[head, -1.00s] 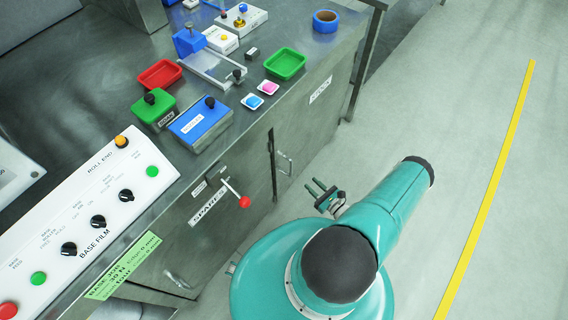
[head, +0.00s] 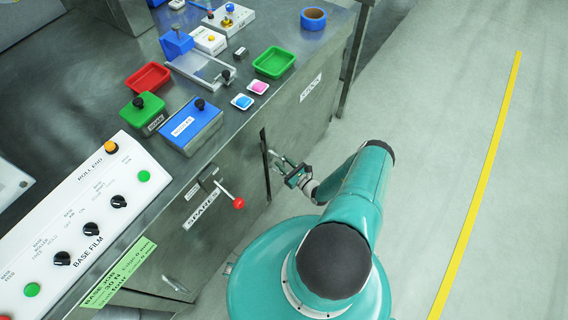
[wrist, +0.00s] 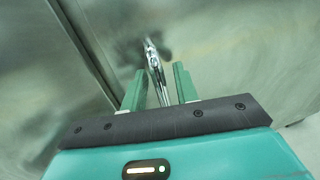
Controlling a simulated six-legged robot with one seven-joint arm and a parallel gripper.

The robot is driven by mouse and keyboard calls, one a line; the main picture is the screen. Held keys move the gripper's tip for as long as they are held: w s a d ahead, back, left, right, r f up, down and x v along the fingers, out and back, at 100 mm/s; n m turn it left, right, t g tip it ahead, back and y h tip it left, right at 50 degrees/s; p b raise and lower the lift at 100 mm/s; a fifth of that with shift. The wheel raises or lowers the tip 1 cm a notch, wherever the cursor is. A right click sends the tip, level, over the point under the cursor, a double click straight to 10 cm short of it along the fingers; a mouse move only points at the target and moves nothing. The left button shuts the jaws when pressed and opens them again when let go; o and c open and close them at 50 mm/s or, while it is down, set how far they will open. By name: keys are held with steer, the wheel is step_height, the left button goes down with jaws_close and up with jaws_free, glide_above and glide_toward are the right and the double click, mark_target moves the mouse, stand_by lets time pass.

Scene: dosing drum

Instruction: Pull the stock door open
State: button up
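The stock door (head: 305,125) is a grey metal panel under the counter, marked by a white STOCK label (head: 311,88). It stands flush with the cabinet front as far as I can see. Its bar handle (wrist: 153,62) is shiny metal and stands near the door's left edge. My gripper (head: 287,170) is at the handle and partly hides it in the head view. In the wrist view, the two green fingers of my gripper (wrist: 158,84) are apart, with the handle between them. A space shows on the handle's right side; contact on the left is unclear.
A dark vertical gap (head: 265,165) runs left of the stock door. A lever with a red knob (head: 239,203) sticks out beside the SPARES label (head: 201,210). Trays and devices stand on the counter. The floor (head: 430,150) to the right is clear up to the yellow line (head: 480,180).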

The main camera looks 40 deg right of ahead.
steer(key=shift+w, duration=0.1)
jaws_close()
steer(key=shift+d, duration=0.1)
